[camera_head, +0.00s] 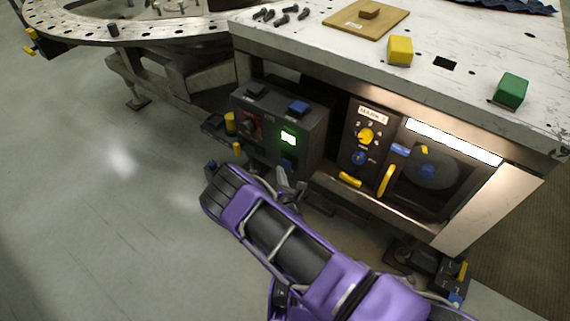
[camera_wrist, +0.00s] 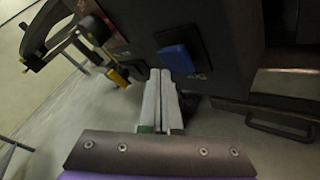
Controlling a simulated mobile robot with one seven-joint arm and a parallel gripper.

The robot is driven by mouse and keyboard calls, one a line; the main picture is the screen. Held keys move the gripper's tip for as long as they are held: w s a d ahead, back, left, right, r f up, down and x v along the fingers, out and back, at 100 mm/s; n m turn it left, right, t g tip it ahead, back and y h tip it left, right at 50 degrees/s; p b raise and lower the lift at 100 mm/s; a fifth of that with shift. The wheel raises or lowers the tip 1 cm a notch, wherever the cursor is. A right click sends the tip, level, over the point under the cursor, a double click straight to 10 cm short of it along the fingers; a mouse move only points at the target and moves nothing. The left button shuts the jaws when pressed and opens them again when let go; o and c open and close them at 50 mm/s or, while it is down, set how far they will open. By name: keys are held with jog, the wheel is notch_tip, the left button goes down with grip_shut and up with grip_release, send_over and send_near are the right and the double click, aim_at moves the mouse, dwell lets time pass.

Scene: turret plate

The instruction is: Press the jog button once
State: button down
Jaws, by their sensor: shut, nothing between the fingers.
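A dark control box (camera_head: 262,128) hangs at the left end of the bench front. It has a blue button (camera_head: 299,107) and a dark button (camera_head: 256,89) on top, a lit green display (camera_head: 288,137) and a blue button (camera_head: 288,163) low on its front. I cannot read which is labelled jog. In the wrist view a square blue button (camera_wrist: 177,60) sits on the box face, just beyond my gripper's fingertips (camera_wrist: 164,72). My gripper, also in the head view (camera_head: 284,174), is shut and empty. Whether it touches the button I cannot tell.
An oven-like unit (camera_head: 435,170) with a knob panel (camera_head: 366,138) is right of the box. Yellow (camera_head: 400,51) and green (camera_head: 511,91) blocks, a wooden board (camera_head: 350,24) and bolts (camera_head: 285,15) lie on the bench top. The turret plate (camera_head: 75,35) is at upper left. Floor at left is clear.

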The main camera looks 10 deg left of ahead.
jog(key=shift+s, duration=0.1)
jog(key=s, duration=0.1)
jog(key=s+a+p, duration=0.1)
jog(key=s, duration=0.1)
jog(key=s+a, duration=0.1)
jog(key=shift+s, duration=0.3)
jog(key=shift+w, duration=0.1)
dwell(0.8)
